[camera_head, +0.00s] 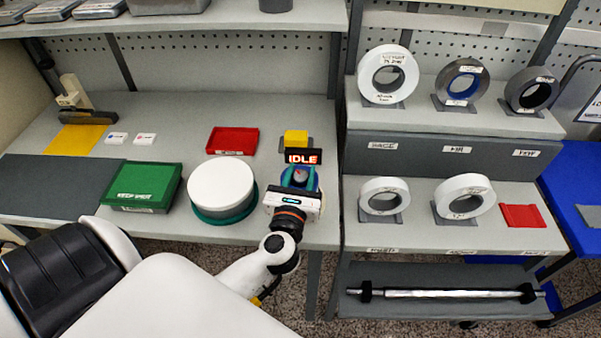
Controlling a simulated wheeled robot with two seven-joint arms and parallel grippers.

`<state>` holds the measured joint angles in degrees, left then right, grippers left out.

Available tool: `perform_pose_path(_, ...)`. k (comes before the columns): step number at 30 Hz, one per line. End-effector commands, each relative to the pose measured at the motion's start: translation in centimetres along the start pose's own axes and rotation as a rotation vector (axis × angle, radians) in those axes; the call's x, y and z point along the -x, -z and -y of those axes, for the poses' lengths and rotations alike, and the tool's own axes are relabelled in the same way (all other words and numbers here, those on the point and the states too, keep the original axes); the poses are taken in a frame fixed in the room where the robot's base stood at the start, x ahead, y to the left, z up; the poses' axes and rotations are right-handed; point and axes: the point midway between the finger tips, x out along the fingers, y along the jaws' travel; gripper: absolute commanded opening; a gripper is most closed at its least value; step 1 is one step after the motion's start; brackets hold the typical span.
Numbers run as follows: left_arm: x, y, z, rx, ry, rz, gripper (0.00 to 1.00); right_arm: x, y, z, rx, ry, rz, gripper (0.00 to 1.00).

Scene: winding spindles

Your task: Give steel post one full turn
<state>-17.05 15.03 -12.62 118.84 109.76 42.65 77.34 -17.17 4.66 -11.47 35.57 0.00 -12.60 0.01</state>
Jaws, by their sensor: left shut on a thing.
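My left gripper (301,181) reaches in from the lower left and is shut on the steel post (299,175) at the right end of the bench. Only the top of the post shows between the fingers; the gripper hides its lower part. A small display (303,157) just behind the post reads "IDLE" in red. My right gripper is not in view.
A large white round drum (221,186) on a green base stands close left of my gripper. A green tray (143,186), a red tray (233,140) and a yellow block (296,137) are nearby. Tape rolls (388,76) fill the rack at right.

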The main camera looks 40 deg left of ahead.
Motion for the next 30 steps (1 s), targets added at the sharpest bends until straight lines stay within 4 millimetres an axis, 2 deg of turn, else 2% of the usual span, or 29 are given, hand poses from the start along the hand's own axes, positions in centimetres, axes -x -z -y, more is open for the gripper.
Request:
perform_pose_path(15, -0.1, 0.17, 0.11, -0.003, -0.258, -0.003, 0.13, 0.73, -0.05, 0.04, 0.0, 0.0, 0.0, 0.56)
perform_pose_path(30, -0.12, 0.08, 0.08, -0.002, -0.507, -0.004, 0.13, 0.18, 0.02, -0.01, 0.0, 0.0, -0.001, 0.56)
